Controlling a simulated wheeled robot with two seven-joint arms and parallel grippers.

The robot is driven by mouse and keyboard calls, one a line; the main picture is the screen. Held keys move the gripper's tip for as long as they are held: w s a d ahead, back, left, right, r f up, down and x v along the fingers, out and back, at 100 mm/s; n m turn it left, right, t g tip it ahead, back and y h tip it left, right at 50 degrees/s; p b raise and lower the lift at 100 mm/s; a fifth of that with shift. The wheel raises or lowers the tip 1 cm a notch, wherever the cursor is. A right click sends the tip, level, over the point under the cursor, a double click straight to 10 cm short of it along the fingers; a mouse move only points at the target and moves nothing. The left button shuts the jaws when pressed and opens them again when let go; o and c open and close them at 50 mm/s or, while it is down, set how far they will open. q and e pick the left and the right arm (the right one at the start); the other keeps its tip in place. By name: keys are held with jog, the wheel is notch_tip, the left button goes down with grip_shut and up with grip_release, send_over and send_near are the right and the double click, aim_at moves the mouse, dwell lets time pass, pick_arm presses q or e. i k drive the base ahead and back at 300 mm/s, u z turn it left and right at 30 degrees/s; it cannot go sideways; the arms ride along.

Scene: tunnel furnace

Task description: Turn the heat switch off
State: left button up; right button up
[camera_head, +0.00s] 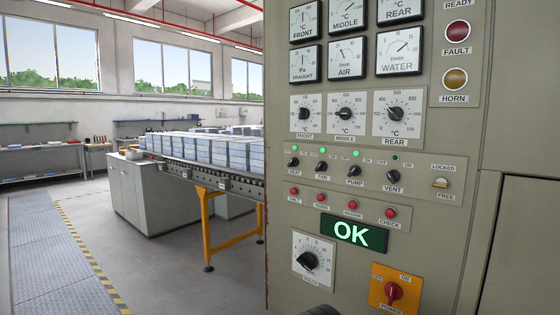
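The heat switch (293,162) is a small black rotary knob at the left end of a row of switches on the grey control panel (420,250). Its handle seems tilted to the upper right, but it is small. The green lamp (295,147) above it is lit. Neither gripper shows clearly. A dark rounded shape (321,311) is cut off at the bottom edge, and I cannot tell what it is.
Fan (321,167), pump (354,171) and vent (393,177) switches sit to the right in the row. Red buttons and a green OK display (352,233) are below, dials above. A conveyor with boxes (235,153) stands left; floor beyond is open.

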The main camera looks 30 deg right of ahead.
aim_at(294, 162)
jog(key=z, duration=0.45)
jog(key=i, duration=0.65)
jog(key=z, duration=0.75)
